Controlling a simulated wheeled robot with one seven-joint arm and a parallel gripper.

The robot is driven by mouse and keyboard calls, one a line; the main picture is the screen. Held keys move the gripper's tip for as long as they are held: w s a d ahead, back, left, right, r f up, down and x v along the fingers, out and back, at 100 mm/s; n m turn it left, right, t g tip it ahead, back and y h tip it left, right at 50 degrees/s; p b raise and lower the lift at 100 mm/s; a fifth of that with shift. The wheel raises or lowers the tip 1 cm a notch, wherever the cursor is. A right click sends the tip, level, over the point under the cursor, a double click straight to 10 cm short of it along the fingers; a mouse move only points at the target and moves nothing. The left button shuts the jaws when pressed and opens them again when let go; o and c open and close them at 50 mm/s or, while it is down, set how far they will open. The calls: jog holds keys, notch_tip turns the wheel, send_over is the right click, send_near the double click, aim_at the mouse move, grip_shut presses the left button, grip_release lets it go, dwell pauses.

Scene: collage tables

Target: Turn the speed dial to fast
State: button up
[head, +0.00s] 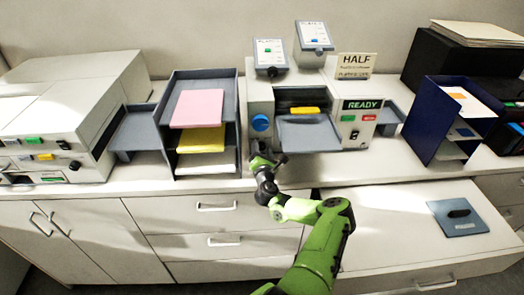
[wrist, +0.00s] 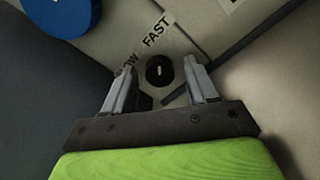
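The speed dial (wrist: 160,70) is a small black round knob with a short white mark, on the pale machine front in the wrist view. The word FAST (wrist: 156,33) is printed above it, and a partly covered label ending in OW (wrist: 129,65) is at its left. My gripper (wrist: 161,66) is open, with one finger to each side of the dial in the picture; I cannot tell whether either finger touches it. In the head view my gripper (head: 267,159) is at the machine's lower left front and hides the dial.
A large blue knob (head: 260,122) sits above my gripper on the machine (head: 262,93). A grey tray (head: 308,133) juts out to the right. A paper rack (head: 205,125) stands close at the left. The counter in front is mostly clear.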

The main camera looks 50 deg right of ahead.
jog(key=b+v, duration=0.1)
jog(key=v, duration=1)
jog(key=shift+s+a+f, duration=0.1)
jog(key=shift+f, duration=0.05)
jog(key=shift+s+a, duration=0.3)
